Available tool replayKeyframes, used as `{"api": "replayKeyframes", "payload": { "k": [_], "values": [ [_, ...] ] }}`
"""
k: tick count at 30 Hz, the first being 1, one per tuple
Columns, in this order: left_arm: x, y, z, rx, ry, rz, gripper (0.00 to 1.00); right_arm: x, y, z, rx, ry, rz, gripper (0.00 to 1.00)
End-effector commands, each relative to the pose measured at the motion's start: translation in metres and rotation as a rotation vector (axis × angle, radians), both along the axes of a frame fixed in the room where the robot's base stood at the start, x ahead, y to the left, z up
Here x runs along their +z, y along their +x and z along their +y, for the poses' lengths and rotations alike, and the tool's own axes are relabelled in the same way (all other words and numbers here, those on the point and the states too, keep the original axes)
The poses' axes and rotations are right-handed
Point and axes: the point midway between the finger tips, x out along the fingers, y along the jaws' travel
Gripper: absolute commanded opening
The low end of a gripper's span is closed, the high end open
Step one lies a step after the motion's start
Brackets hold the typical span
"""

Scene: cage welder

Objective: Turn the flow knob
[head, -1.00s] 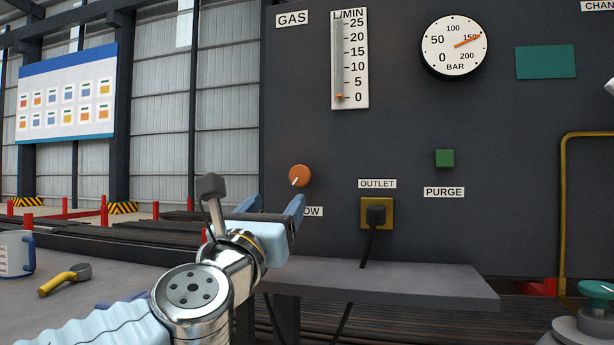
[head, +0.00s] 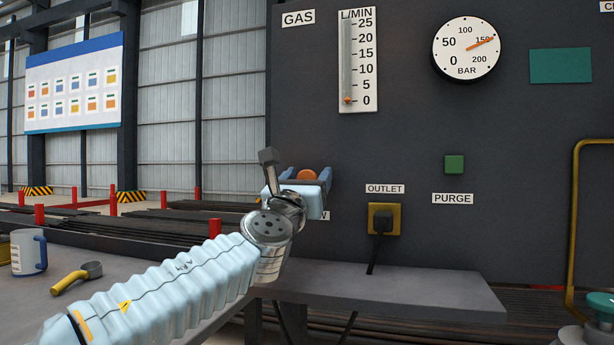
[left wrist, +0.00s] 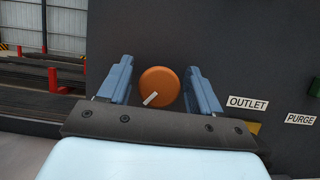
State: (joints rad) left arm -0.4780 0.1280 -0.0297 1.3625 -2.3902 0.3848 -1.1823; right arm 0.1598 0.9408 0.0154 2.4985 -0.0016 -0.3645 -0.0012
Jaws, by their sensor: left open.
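The orange flow knob (head: 306,174) is on the dark gas panel (head: 400,140), mostly hidden behind my left gripper in the head view. In the left wrist view the round knob (left wrist: 159,87) shows a white mark pointing down and left. My left gripper (head: 304,176) is open, with one finger on each side of the knob; in the left wrist view (left wrist: 157,82) gaps show between the knob and both fingers. The flow gauge (head: 358,60) above has its orange marker at 0. My right gripper is not in view.
The outlet (head: 382,218) with a plugged black cable and the green purge button (head: 454,164) are right of the knob. A grey shelf (head: 400,292) juts out below. A mug (head: 28,252) and a yellow-handled tool (head: 75,276) lie on the bench at left.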

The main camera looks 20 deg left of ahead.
Motion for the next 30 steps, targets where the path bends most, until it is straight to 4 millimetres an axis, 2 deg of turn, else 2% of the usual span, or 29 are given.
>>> {"api": "replayKeyframes", "payload": {
  "k": [4,5,12,14,23,30],
  "values": [
    [-0.0004,-0.0002,0.0002,0.000,0.000,0.000,0.64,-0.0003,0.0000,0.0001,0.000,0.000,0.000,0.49],
    [-0.0004,-0.0002,0.0002,0.000,0.000,0.000,0.61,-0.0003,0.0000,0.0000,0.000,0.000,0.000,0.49],
    [-0.0004,-0.0004,0.0003,0.000,0.000,0.000,0.24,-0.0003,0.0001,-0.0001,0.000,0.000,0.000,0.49],
    [-0.0004,-0.0004,0.0003,0.000,0.000,0.000,0.17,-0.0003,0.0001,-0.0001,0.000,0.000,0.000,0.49],
    [-0.0010,-0.0003,0.0002,0.000,-0.042,0.001,0.17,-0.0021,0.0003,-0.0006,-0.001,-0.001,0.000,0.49],
    [-0.0015,-0.0005,0.0004,0.000,-0.184,0.006,0.17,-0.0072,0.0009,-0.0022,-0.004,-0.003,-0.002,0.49]
  ]
}}
